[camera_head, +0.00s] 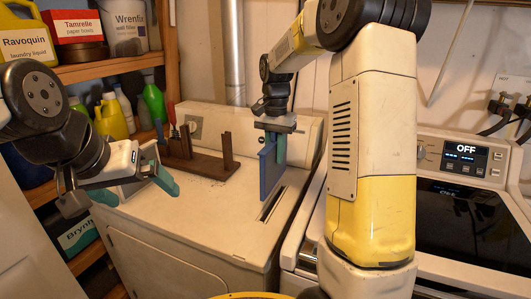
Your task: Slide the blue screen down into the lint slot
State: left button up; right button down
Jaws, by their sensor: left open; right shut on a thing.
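The blue screen (267,170) is a flat upright panel, seen nearly edge-on, at the middle of the picture. My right gripper (276,138) is shut on its upper part from above. The lint slot (272,204) is a dark narrow opening in the top of the white dryer (190,222), just in front of and to the right of the screen's lower edge. I cannot tell whether the screen's lower edge touches the dryer top. My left gripper (140,190) is open and empty, above the dryer's left front part.
A brown wooden rack (205,166) with upright posts stands at the dryer's back left. Shelves with bottles and boxes (83,31) are at the left. A washer (470,205) with an "OFF" display stands at the right. The dryer top's front middle is clear.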

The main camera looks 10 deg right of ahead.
aim_at(274, 174)
dwell(0.3)
jog(key=shift+f, duration=2.9)
jog(key=shift+f, duration=4.65)
jog(key=c, duration=1.2)
grip_release()
jog(key=shift+r, duration=3.9)
